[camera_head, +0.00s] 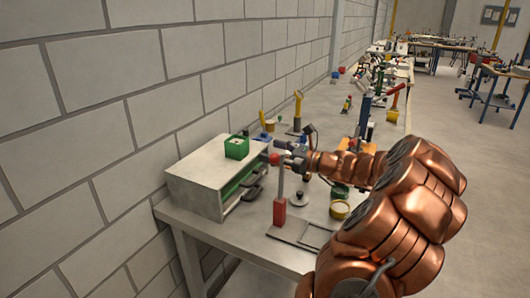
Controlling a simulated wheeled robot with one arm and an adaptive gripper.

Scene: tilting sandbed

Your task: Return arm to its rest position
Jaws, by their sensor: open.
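My copper-coloured arm rises from the lower right and bends left over the near bench. My gripper (284,153) is at its left end, above the bench and close to the right side of a grey drawer cabinet. The gripper is small in the picture and points left. A red ball-shaped knob (274,159) shows right at the fingertips; I cannot tell whether they touch. Below it a light upright lever (280,184) stands on a red base (279,212). The arm hides part of the bench behind it.
The grey cabinet (195,190) has black handles on its right side and a green box (236,147) on top. Tools crowd the bench (215,231) further back. A block wall bounds the left; open floor (485,190) lies right.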

